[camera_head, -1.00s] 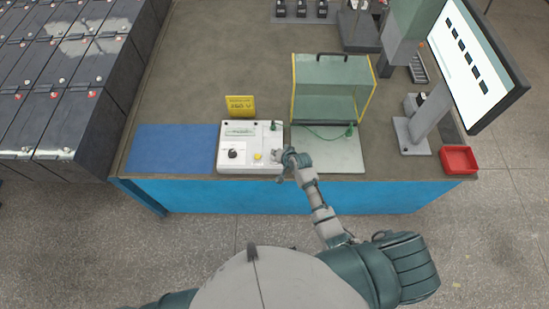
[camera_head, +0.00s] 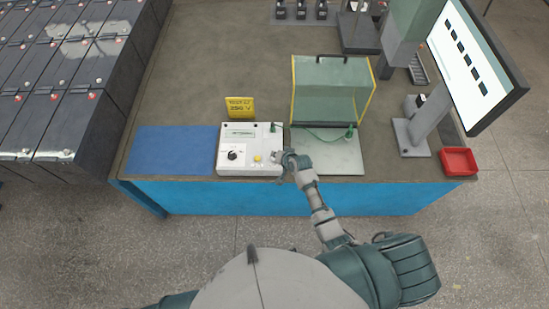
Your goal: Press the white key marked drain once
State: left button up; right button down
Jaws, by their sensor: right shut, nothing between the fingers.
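The white control box (camera_head: 248,167) stands near the front edge of the workbench. Its top carries a small display (camera_head: 240,133), a black knob (camera_head: 232,155) and a yellow button (camera_head: 257,158). My right gripper (camera_head: 279,158) is shut and empty at the box's front right corner, over the right part of its top. I cannot tell whether it touches the box. No white key marked drain can be made out; the gripper covers that part of the panel. My left gripper is not in view.
A blue mat (camera_head: 172,150) lies left of the box, and a yellow sign (camera_head: 240,107) stands behind it. A clear guard with yellow edges (camera_head: 293,90) stands at the right over a pale plate (camera_head: 345,160). Further right are a monitor (camera_head: 470,65) and a red tray (camera_head: 459,161).

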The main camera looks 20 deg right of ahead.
jog(key=shift+f, duration=0.15)
jog(key=shift+f, duration=0.2)
dwell(0.3)
jog(key=shift+f, duration=0.4)
dwell(0.8)
jog(key=shift+r+p, duration=0.85)
jog(key=shift+p, duration=0.1)
